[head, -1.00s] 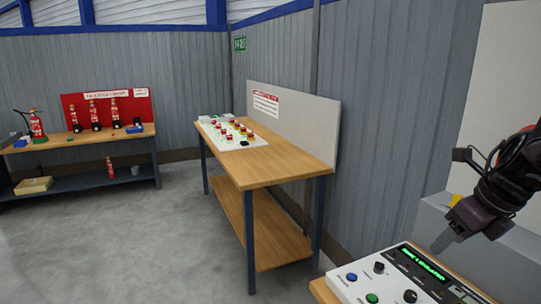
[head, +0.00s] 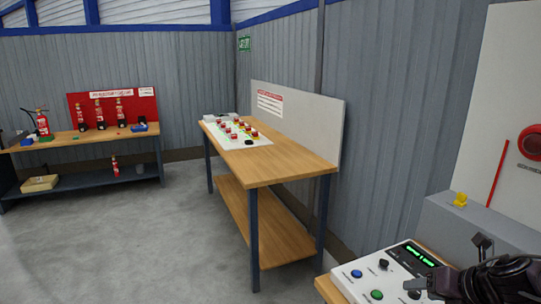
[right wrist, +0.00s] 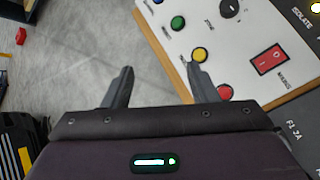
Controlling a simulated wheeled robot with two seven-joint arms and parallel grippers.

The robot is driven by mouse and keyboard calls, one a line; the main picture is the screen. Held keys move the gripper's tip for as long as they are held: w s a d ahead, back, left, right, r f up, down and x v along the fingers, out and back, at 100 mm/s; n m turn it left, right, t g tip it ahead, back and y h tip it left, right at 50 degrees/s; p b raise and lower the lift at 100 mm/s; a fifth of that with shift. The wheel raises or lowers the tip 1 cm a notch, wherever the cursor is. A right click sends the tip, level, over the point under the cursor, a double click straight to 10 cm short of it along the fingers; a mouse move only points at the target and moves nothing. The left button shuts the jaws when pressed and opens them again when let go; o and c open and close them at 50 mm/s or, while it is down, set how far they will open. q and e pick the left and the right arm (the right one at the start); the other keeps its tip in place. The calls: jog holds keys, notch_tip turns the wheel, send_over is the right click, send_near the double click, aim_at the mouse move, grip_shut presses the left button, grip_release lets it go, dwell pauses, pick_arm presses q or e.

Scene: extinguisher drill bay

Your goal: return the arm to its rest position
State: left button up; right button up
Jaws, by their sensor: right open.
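My right gripper (head: 420,285) is low at the right of the head view, over the front part of a white control panel (head: 340,283). Its arm comes in from the right edge. In the right wrist view its two dark fingers (right wrist: 160,78) stand apart with nothing between them. The left finger is over grey floor and the right finger overlaps the panel's edge near a yellow button (right wrist: 199,55). My left gripper is not in view.
The panel carries a green-lit display (head: 418,256), a green button (right wrist: 178,23) and a red rocker switch (right wrist: 270,59). A yellow object (head: 460,200) sits on a grey ledge. A wooden bench (head: 285,165) stands mid-view; floor left of it is clear.

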jog(key=s+a+f+m+t+h, duration=0.1)
jog(key=s+a+f+m+h, duration=0.15)
jog(key=f+m, duration=0.5)
jog(key=s+a+f+m+t+h, duration=0.1)
jog(key=s+a+f+m, duration=0.3)
jog(key=m, duration=0.6)
jog(key=s+a+f+m+g, duration=0.2)
jog(key=s+a+m+g, duration=0.15)
jog(key=s+m, duration=0.35)
jog(key=s+a+f+m+g, duration=0.2)
jog(key=s+a+m+g, duration=0.15)
jog(key=s+m, duration=0.35)
notch_tip(320, 180, down, 34)
jog(key=r+b, duration=0.1)
jog(key=b, duration=0.5)
jog(key=s+d+f+g+b, duration=0.1)
jog(key=s+f+b, duration=0.2)
jog(key=s+f, duration=0.7)
jog(key=s+d+f+g+b, duration=0.1)
jog(key=s+d+f+b, duration=0.1)
jog(key=s+f, duration=0.9)
notch_tip(320, 180, down, 6)
jog(key=shift+s+r+b, duration=0.15)
jog(key=shift+s+b, duration=0.05)
jog(key=shift+b, duration=0.25)
